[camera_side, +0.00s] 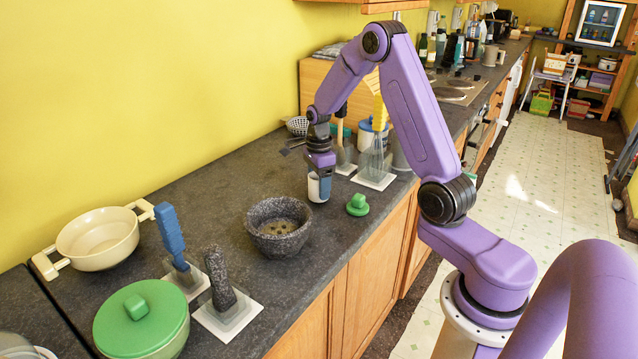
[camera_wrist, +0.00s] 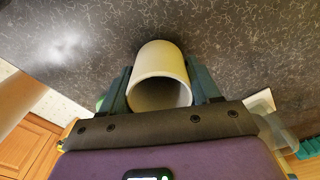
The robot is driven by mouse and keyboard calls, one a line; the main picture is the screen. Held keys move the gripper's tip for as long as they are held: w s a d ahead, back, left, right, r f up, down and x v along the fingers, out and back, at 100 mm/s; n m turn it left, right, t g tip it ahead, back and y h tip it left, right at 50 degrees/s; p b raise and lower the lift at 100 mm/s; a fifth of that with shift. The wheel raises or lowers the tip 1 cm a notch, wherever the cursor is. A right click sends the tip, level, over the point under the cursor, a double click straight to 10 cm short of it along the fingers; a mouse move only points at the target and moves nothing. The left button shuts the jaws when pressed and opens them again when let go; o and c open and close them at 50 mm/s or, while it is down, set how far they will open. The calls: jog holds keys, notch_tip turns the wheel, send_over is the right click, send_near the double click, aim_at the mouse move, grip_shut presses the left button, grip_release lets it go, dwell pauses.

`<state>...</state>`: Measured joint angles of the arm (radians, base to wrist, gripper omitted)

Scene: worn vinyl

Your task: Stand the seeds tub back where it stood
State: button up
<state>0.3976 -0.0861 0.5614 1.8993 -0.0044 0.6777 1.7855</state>
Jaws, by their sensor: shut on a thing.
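The seeds tub (camera_side: 314,187) is a small white cup at the middle of the dark counter, right of and behind the stone mortar. My gripper (camera_side: 320,184) is shut on it from above, one finger on each side. In the wrist view the tub (camera_wrist: 160,62) sits between the two dark fingers, with its open rim toward the camera and its inside looking empty. It looks upright, at or just above the counter; I cannot tell if it touches. The grey stone mortar (camera_side: 279,240) holds some small yellowish bits.
A green lid (camera_side: 357,205) lies near the front edge, right of the tub. A whisk (camera_side: 375,158) and other tools stand in holders behind. A pestle (camera_side: 219,280), blue-handled tool (camera_side: 170,236), cream pot (camera_side: 98,238) and green-lidded pot (camera_side: 141,320) stand left. Bare counter lies behind the mortar.

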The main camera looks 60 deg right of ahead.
jog(key=shift+f, duration=0.35)
dwell(0.3)
jog(key=o, duration=1.3)
jog(key=shift+r, duration=0.15)
notch_tip(320, 180, up, 8)
dwell(1.5)
dwell(0.4)
notch_tip(320, 180, up, 17)
dwell(0.6)
jog(key=shift+r, duration=0.1)
